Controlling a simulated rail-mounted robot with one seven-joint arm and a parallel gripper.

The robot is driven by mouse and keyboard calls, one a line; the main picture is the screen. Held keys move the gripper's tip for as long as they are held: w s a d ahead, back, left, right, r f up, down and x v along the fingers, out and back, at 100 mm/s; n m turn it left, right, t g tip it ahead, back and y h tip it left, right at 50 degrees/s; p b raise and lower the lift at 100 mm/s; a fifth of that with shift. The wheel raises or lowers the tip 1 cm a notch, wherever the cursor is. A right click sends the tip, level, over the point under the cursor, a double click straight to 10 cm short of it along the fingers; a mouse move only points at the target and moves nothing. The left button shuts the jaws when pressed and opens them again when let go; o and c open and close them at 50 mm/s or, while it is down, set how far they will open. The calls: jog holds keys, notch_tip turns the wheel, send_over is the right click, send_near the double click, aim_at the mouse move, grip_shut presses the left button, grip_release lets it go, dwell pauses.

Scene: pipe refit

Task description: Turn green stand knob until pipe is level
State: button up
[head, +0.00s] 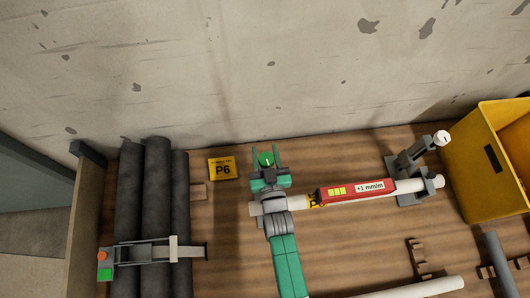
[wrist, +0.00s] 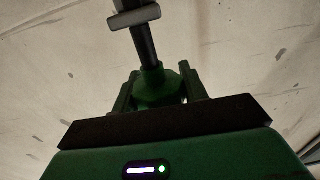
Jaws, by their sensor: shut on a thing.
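My gripper (head: 267,167) is at the left end of the white pipe (head: 297,202), with its fingers on either side of the green knob (head: 266,159). In the wrist view the green knob (wrist: 153,88) sits between the two fingers, below a dark rod, and my gripper (wrist: 154,92) is shut on it. The pipe runs slightly upward to the right. A red level (head: 350,192) with yellow windows lies along it and reads "+1 mm/m". My arm hides most of the left stand.
A yellow bin (head: 484,185) stands at the right. Dark pipes (head: 157,200) and a grey clamp tool (head: 140,252) lie at the left. A yellow P6 sign (head: 222,169) is left of my gripper. Another white pipe (head: 420,288) lies at the front. The wall is close behind.

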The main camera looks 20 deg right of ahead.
jog(key=shift+r, duration=0.1)
jog(key=o, duration=1)
jog(key=shift+s, duration=0.1)
jog(key=p+v, duration=0.2)
jog(key=v, duration=0.5)
jog(key=shift+s, duration=0.3)
jog(key=shift+a, duration=0.1)
